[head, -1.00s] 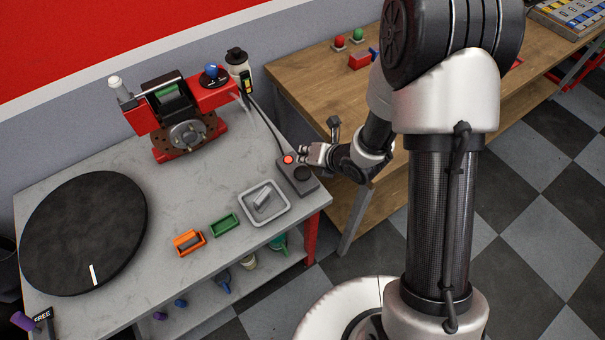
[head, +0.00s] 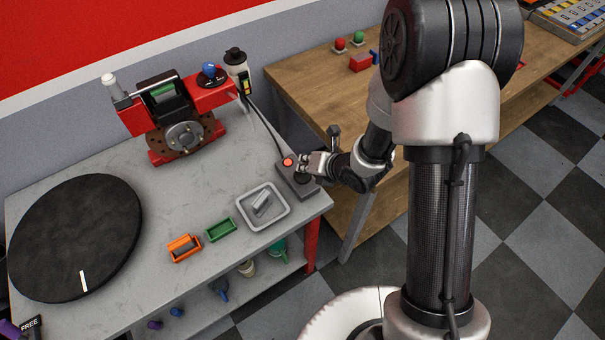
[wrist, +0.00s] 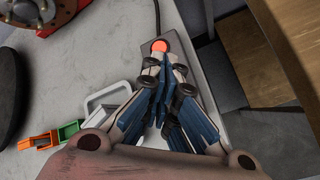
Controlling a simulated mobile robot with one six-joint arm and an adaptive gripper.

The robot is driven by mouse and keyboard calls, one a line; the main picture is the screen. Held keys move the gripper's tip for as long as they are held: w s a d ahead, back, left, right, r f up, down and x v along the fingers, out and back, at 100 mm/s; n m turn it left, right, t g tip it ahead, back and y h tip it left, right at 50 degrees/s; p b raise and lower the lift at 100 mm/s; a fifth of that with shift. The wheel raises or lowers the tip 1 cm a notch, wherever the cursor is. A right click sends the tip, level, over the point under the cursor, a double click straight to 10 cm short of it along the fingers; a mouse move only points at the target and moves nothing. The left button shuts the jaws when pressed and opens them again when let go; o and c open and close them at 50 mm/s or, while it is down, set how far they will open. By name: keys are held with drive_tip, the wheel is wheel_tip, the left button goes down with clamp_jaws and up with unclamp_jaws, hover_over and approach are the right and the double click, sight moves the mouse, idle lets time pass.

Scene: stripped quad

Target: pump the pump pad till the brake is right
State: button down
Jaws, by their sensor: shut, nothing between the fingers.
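A grey pump box (head: 309,191) stands at the table's right corner, with a lit red button or lamp (head: 288,162) and a dark round pad (head: 302,179) on top. My gripper (head: 303,163) is shut and empty, its tips at the far side of the pad and partly over it; I cannot tell whether they touch. In the wrist view the red light (wrist: 159,45) shows just beyond the fingertips (wrist: 164,66), and the pad is hidden. The red brake rig (head: 212,98) with its disc (head: 185,136) stands at the back, beside a capped reservoir (head: 236,62).
A grey tray (head: 243,209) holding a grey piece, a green bin (head: 221,229) and an orange bin (head: 184,248) lie left of the box. A black turntable (head: 75,235) fills the table's left. A cable runs from the box towards the rig. A wooden bench (head: 320,95) stands behind.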

drive_tip(key=shift+f+b, duration=0.2)
drive_tip(key=shift+b, duration=0.2)
idle(0.5)
drive_tip(key=shift+f+b, duration=0.25)
drive_tip(key=shift+b, duration=0.2)
drive_tip(key=shift+f+b, duration=1)
drive_tip(key=shift+b, duration=0.15)
idle(1.0)
drive_tip(key=shift+r, duration=0.1)
drive_tip(key=shift+r+p, duration=0.85)
drive_tip(key=shift+r, duration=0.5)
drive_tip(key=shift+r+p, duration=1.5)
drive_tip(key=shift+r, duration=1.05)
